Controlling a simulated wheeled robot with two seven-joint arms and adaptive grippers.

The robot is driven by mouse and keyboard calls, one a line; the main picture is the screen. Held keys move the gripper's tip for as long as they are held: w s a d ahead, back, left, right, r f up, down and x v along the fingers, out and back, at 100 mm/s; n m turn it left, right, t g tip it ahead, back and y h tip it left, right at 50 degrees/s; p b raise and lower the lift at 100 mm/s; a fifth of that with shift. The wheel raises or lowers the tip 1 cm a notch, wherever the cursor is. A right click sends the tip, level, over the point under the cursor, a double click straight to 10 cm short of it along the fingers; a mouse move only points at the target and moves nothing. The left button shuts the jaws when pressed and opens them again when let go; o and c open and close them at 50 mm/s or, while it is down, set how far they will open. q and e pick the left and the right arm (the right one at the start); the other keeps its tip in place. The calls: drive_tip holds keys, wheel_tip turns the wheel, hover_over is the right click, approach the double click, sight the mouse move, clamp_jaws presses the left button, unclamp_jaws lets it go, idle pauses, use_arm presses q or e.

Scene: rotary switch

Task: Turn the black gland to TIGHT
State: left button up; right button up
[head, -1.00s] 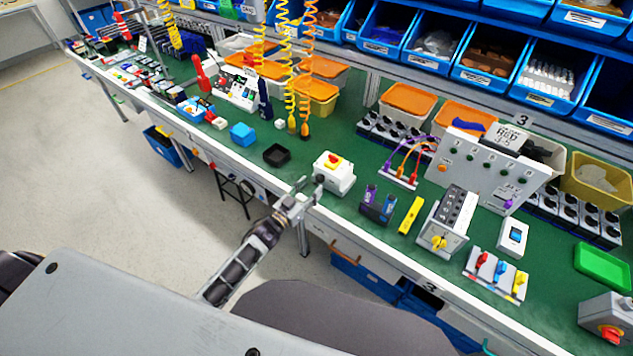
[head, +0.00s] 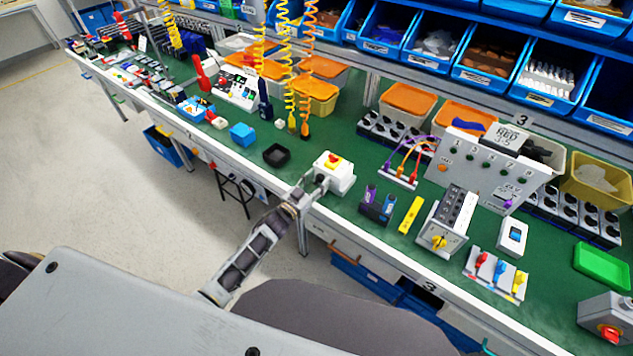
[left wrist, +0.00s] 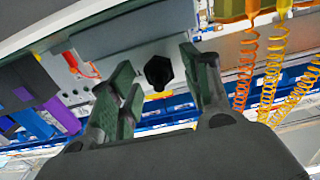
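A white box (head: 341,180) with a red and yellow rotary switch (head: 333,160) on top stands at the bench's front edge in the head view. The black gland (left wrist: 158,72) is a dark hexagonal fitting on the box's grey face in the left wrist view. In the head view it is small and partly hidden by my gripper. My left gripper (head: 312,186) is close to that side of the box, and its fingers are apart. In the left wrist view the gland shows in the gap between the fingers; I cannot tell whether they touch it. My right gripper is not in view.
A black tray (head: 277,155) and a blue box (head: 242,135) lie left of the white box. A holder with purple and blue items (head: 377,207) stands to its right. Coiled cords (head: 290,70) hang behind. The floor in front of the bench is clear.

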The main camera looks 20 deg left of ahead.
use_arm(q)
drive_tip(key=c, duration=0.9)
